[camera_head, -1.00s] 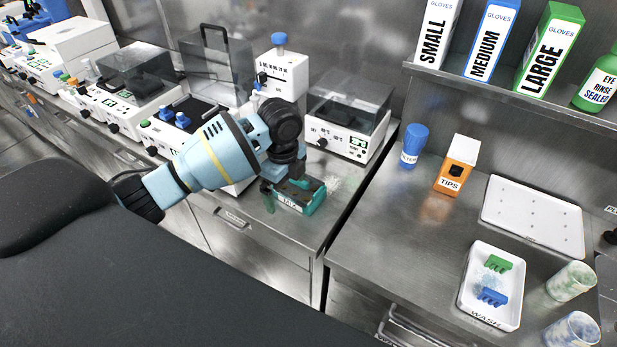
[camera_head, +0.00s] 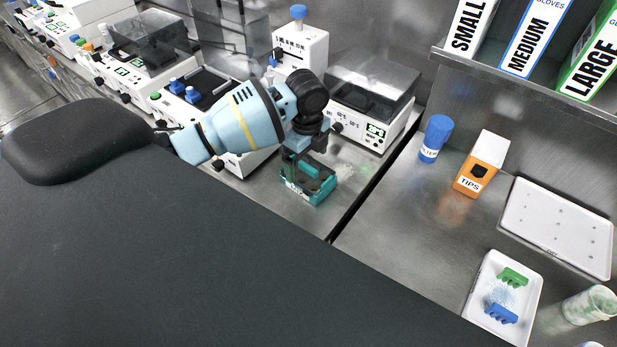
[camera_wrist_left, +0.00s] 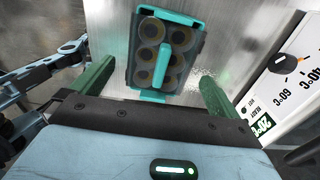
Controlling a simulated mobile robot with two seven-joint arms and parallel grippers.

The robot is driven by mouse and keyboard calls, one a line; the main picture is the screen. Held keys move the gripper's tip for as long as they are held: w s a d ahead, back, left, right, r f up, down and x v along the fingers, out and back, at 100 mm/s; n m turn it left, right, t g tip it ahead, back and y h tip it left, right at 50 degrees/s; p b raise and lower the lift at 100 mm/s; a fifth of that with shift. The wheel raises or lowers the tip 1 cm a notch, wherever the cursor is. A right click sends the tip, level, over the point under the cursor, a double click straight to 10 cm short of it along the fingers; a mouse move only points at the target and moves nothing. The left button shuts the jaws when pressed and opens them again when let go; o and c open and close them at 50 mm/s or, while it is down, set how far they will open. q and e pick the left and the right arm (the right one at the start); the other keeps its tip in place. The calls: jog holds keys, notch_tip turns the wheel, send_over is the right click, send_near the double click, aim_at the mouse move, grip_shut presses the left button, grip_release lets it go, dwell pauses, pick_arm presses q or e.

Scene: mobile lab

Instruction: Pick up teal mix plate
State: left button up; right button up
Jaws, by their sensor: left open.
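The teal mix plate (camera_head: 321,189) sits on the steel bench, just left of the dark gap between two benches. In the left wrist view the plate (camera_wrist_left: 150,93) shows a teal rim, several round wells and a raised teal handle (camera_wrist_left: 166,61) along its middle. My left gripper (camera_head: 303,163) is above the plate, pointing down, and hides part of it in the head view. In the left wrist view its two green fingers (camera_wrist_left: 156,76) are spread apart, with the near end of the plate between them in the picture. Nothing is gripped. My right gripper is not in view.
A lidded white device (camera_head: 370,105) stands close behind the plate. Bare bench lies in front of the tips box.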

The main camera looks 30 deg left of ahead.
aim_at(308, 166)
pick_arm(q)
notch_tip(308, 166, down, 5)
jog(key=shift+f, duration=0.1)
dwell(0.3)
jog(key=c, duration=0.8)
jog(key=shift+c, duration=0.2)
jog(key=shift+w+r, duration=0.1)
jog(key=shift+r, duration=0.4)
notch_tip(308, 166, up, 3)
jog(key=shift+r, duration=0.1)
jog(key=s+a, duration=0.3)
jog(key=s, duration=0.4)
jog(key=s+a+r, duration=0.1)
jog(key=s+a, duration=0.2)
jog(key=s, duration=0.4)
jog(key=shift+s+p, duration=0.35)
jog(key=shift+s, duration=0.05)
